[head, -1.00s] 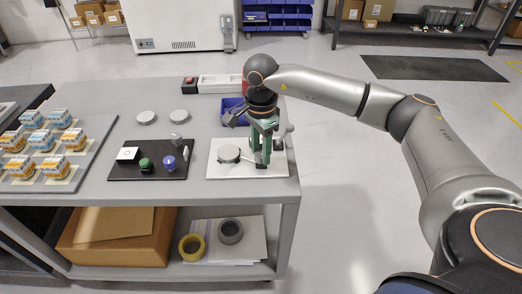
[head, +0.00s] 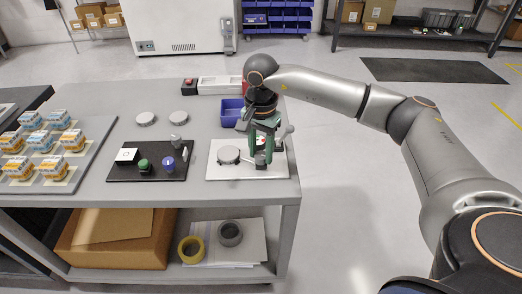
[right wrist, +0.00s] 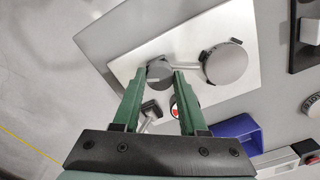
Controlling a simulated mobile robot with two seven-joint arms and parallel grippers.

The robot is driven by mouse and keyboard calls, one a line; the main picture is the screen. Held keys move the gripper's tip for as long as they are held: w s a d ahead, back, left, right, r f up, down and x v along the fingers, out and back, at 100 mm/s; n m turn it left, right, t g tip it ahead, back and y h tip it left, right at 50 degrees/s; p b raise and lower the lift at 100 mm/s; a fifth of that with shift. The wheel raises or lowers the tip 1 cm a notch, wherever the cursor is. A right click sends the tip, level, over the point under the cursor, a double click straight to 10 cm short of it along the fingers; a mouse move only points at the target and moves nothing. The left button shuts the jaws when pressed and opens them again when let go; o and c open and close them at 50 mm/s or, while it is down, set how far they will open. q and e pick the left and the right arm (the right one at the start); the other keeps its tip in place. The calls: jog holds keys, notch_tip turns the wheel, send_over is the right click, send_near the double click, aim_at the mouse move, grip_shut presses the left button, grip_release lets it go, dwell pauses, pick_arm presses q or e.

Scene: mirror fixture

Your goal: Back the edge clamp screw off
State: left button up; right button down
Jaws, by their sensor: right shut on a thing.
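The white fixture plate (head: 225,172) lies at the right end of the grey table. On it sits a round grey mirror disc (head: 229,154), also seen in the right wrist view (right wrist: 226,64). A thin rod runs from the disc's edge to a dark round knob (right wrist: 159,73), apparently the edge clamp screw's. My right gripper (head: 262,155), with green fingers, reaches down over the plate. In the right wrist view its fingertips (right wrist: 160,77) are on both sides of the knob, shut on it. In the head view the gripper largely hides the knob. My left gripper is out of view.
A dark tray (head: 120,174) with small parts lies left of the plate. A blue bin (head: 232,110) stands close behind the gripper. A small black clamp part (right wrist: 150,108) and a red-and-white dial (right wrist: 174,107) are near the fingers.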

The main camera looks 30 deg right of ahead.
aim_at(260, 155)
jog(key=c, duration=0.9)
grip_release()
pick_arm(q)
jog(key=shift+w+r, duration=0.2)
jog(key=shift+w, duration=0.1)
pick_arm(e)
jog(key=o, duration=0.5)
jog(key=shift+c, duration=0.2)
pick_arm(q)
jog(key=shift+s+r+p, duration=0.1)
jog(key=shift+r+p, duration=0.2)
jog(key=shift+p, duration=0.2)
pick_arm(e)
notch_tip(260, 155, up, 13)
jog(key=shift+f, duration=0.2)
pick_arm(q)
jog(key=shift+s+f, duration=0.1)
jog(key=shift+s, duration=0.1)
pick_arm(e)
jog(key=shift+a, duration=0.1)
